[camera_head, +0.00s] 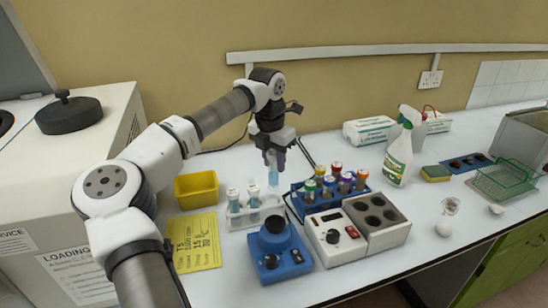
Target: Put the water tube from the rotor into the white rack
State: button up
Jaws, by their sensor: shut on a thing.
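My gripper (274,158) points down above the right end of the white rack (243,222). It is shut on a pale blue, clear tube (273,177), which hangs roughly upright below the fingers. The tube's lower end is close to the rack's right end; I cannot tell whether it is in a hole. Two other tubes with pale caps, one on the left (233,198) and one in the middle (254,195), stand in the white rack. The rotor cannot be made out in this view.
A blue rack (300,207) with several coloured-cap tubes stands right of the white rack. A blue device (278,250) and a white heater block (335,238) stand in front. A yellow bin (196,190) is behind left. A black lid (68,114) lies on the white machine.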

aim_at(274, 187)
jog(key=shift+f+b, duration=2.85)
jog(key=shift+f, duration=1.75)
jog(key=o, duration=1)
